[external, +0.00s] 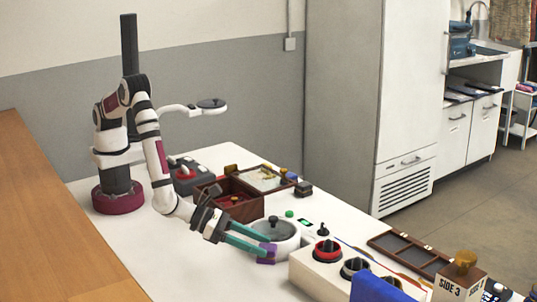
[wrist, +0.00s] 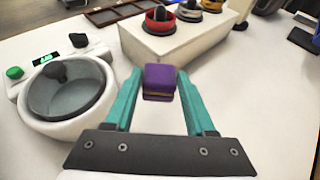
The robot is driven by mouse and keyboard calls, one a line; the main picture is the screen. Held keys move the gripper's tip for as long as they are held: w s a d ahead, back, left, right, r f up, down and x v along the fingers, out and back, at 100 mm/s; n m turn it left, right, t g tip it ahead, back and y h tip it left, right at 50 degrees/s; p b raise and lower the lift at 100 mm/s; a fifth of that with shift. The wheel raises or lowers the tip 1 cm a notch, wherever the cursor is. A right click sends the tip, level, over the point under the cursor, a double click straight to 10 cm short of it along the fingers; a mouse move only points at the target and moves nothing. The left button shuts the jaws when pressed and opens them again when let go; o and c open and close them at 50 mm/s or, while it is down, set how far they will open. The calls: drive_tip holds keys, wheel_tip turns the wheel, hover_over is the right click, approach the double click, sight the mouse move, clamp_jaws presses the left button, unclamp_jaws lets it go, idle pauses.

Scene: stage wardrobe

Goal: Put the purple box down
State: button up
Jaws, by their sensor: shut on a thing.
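The purple box (wrist: 159,81) is small, with a thin gold-brown band near its lower edge in the wrist view. My gripper (wrist: 158,86) has teal fingers, and they are shut on the box, one at each side. In the external view the box (external: 267,253) is at the tips of my gripper (external: 265,252), low over the front part of the white table (external: 110,265). I cannot tell whether the box touches the table.
A white round pot-like device with a grey lid (wrist: 62,90) stands close at the left in the wrist view. A white block with several knobs (wrist: 180,40) stands just beyond the box. An open wooden box (external: 232,200) is farther back. Bare table lies right of my gripper in the wrist view.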

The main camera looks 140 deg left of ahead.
sight(264, 260)
drive_tip(key=shift+w+a+f, duration=0.1)
drive_tip(key=shift+a+f, duration=0.2)
drive_tip(key=shift+f, duration=0.55)
drive_tip(key=shift+w+a+f, duration=0.1)
drive_tip(key=shift+a+f, duration=0.25)
drive_tip(key=shift+f, duration=0.55)
drive_tip(key=shift+w+a+f, duration=0.1)
drive_tip(key=shift+a+f, duration=0.2)
drive_tip(key=shift+f, duration=0.55)
drive_tip(key=shift+f, duration=0.1)
drive_tip(key=o, duration=1.3)
drive_tip(key=shift+o, duration=0.2)
